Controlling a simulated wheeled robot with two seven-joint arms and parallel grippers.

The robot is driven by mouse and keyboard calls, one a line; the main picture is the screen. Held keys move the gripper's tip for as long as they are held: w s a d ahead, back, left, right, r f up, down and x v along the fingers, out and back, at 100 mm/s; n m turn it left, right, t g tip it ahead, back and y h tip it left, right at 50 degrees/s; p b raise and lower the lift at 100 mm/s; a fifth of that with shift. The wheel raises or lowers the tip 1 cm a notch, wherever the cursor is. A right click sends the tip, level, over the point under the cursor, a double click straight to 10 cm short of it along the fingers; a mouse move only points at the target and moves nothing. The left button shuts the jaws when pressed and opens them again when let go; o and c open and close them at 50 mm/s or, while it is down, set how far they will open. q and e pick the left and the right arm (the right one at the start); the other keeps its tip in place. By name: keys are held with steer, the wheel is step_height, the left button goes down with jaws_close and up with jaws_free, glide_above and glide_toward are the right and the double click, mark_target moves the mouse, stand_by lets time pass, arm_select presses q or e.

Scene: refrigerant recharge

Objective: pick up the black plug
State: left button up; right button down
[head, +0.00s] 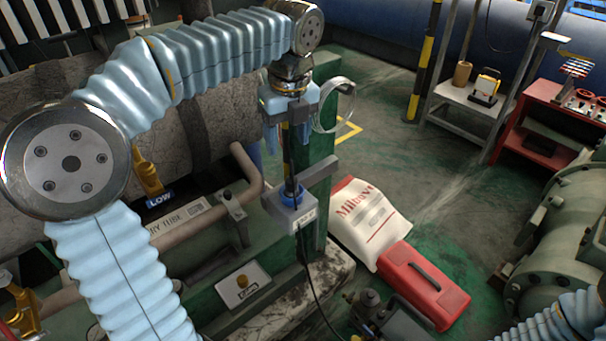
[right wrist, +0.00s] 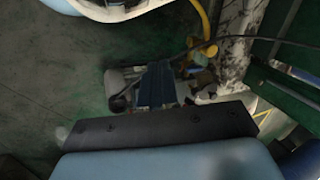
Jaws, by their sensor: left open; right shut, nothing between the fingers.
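In the head view, the black plug (head: 289,172) appears as a slim dark upright piece standing in the blue collar of a grey socket box (head: 300,215). A black cable hangs from below the box. My left gripper (head: 287,138) points down above the box, open. Its fingers seem to be on either side of the dark piece's upper part; whether they touch it, I cannot tell. My right gripper's dark blue fingers (right wrist: 156,84) show in the right wrist view, shut and empty, over the floor area. Its arm only enters the head view's lower right corner.
A green post (head: 322,190) stands just right of the socket box. A white sack (head: 368,222) and a red case (head: 424,284) lie on the floor to the right. Pipes (head: 215,212) run at the left. A red cart (head: 545,130) stands at far right. Open floor lies between.

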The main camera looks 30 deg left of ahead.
arm_select(q)
steer(key=b, duration=0.1)
glide_above(292, 179)
steer(key=f, duration=0.7)
steer(key=shift+s+a+f, duration=0.1)
steer(key=shift+s+f, duration=0.3)
steer(key=f, duration=0.4)
steer(key=w+f, duration=0.1)
steer(key=f, duration=0.1)
steer(key=shift+b, duration=0.35)
steer(key=shift+r, duration=0.1)
steer(key=c, duration=1)
